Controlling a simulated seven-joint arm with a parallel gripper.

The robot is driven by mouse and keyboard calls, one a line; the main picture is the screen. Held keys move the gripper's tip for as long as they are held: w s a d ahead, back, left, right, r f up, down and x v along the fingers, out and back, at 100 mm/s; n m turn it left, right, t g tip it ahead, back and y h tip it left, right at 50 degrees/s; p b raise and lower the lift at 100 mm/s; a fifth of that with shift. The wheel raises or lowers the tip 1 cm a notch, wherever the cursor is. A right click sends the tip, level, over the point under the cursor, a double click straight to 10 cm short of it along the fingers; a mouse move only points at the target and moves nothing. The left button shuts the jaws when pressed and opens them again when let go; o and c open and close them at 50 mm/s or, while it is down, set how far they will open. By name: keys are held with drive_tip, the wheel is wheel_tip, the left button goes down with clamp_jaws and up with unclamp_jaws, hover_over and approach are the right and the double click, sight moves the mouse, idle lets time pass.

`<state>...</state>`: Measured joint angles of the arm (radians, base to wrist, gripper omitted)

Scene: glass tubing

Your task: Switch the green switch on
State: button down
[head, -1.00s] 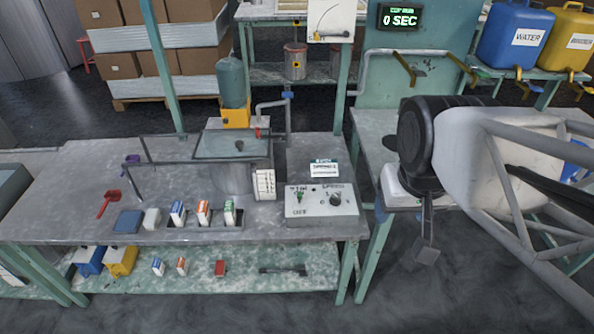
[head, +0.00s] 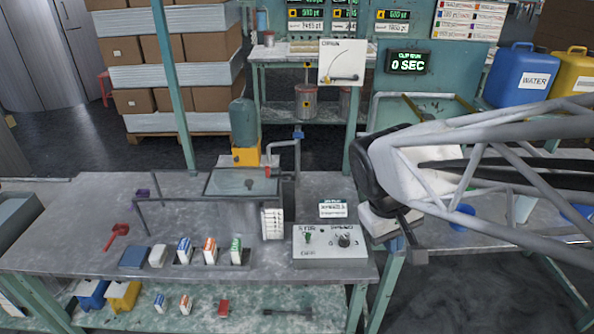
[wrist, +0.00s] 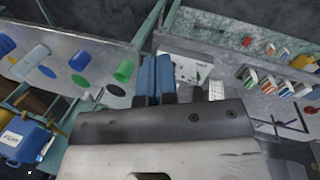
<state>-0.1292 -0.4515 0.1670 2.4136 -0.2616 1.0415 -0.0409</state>
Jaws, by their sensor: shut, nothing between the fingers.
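The green switch (head: 308,238) is a small lever on the left part of a white control box (head: 330,256). The box stands at the right front of the grey workbench, with a black knob (head: 344,240) right of the switch. My gripper (head: 416,255) is to the right of the box, apart from it, past the bench's right end. In the wrist view the two blue fingers (wrist: 155,76) are together and empty. The box (wrist: 192,66) shows beyond them, with the switch (wrist: 198,76) small and dark on it. The lever's exact position is too small to tell.
A white label stand (head: 333,208) stands behind the box. The space above the box is clear.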

drive_tip(key=w+a+f+n+h, duration=0.4)
drive_tip(key=w+a+f+n, duration=0.15)
drive_tip(key=w, duration=0.25)
drive_tip(key=w+a+f+n+h, duration=0.4)
drive_tip(key=w+f, duration=0.3)
drive_tip(key=w+a+f+n+t+h, duration=0.1)
drive_tip(key=w+a+f+n+t, duration=0.1)
drive_tip(key=a+f, duration=0.4)
drive_tip(key=w+a+f+n+t+h, duration=0.1)
drive_tip(key=w+a+f+n+t, duration=0.1)
drive_tip(key=a+f+n+t, duration=0.2)
drive_tip(key=w+a+f+n+t+h, duration=0.1)
drive_tip(key=w+a+f+n+t, duration=0.1)
drive_tip(key=a+f+n, duration=0.3)
drive_tip(key=a+f, duration=0.3)
drive_tip(key=f, duration=0.1)
drive_tip(key=shift+w+a+t, duration=0.3)
drive_tip(key=shift+a+t, duration=0.05)
drive_tip(key=shift+t, duration=0.05)
drive_tip(key=shift+d, duration=0.2)
approach(306, 239)
drive_tip(key=x, duration=0.5)
drive_tip(key=shift+a, duration=0.1)
drive_tip(key=shift+w+d+r, duration=0.15)
drive_tip(key=shift+w+d, duration=0.2)
drive_tip(key=shift+d, duration=0.1)
drive_tip(key=shift+w+d+r, duration=0.15)
drive_tip(key=shift+w+d, duration=0.15)
drive_tip(key=shift+d, duration=0.15)
